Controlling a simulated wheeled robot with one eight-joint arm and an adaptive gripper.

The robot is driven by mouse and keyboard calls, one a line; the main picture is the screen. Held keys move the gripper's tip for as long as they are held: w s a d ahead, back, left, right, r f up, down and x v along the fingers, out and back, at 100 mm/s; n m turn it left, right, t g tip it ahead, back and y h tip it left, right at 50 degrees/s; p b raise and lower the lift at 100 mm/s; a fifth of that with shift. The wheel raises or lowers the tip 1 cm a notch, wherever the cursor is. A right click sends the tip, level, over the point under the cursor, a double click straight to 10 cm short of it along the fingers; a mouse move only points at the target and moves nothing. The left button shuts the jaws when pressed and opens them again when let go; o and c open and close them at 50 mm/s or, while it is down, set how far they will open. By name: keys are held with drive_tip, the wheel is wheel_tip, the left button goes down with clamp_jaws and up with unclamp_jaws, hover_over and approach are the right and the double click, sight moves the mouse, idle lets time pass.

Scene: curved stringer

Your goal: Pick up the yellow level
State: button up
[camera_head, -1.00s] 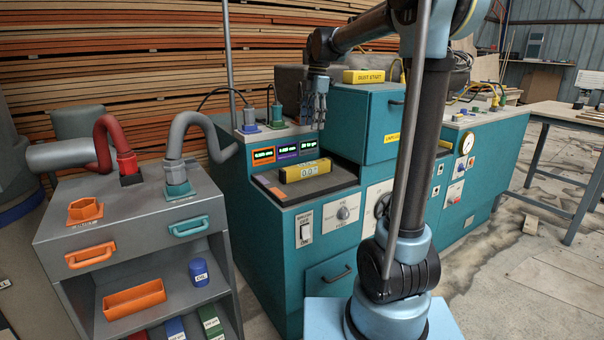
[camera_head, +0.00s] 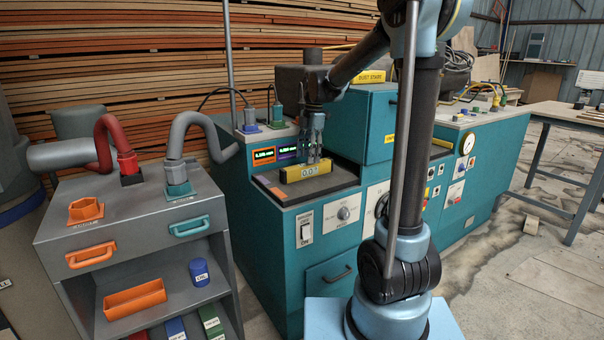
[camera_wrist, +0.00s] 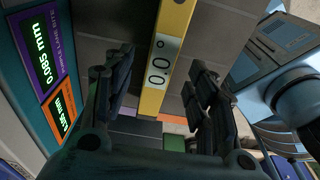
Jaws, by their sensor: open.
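The yellow level (camera_head: 305,171) is a small bar with a white display reading 0.0°. It lies on the dark top of the teal machine, in front of the lit displays. My gripper (camera_head: 312,157) points down just above and behind it, at its middle and right part. In the wrist view the level (camera_wrist: 166,60) runs lengthwise between the two dark fingers of my gripper (camera_wrist: 160,95). The fingers are open, with a gap on each side of the level. Whether the fingertips reach down beside it cannot be told.
The display panel (camera_head: 265,155) with lit readouts stands close behind the level. A taller teal cabinet (camera_head: 365,120) rises to the right. A grey cart (camera_head: 140,225) with orange and teal handles stands at the left. The dark top (camera_head: 335,183) in front of the level is clear.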

sight(307, 164)
drive_tip(key=shift+s+a+f, duration=0.1)
drive_tip(key=shift+f, duration=1.2)
drive_tip(key=shift+s+a+f, duration=0.1)
drive_tip(key=shift+f, duration=1.15)
drive_tip(key=shift+c, duration=0.3)
clamp_jaws()
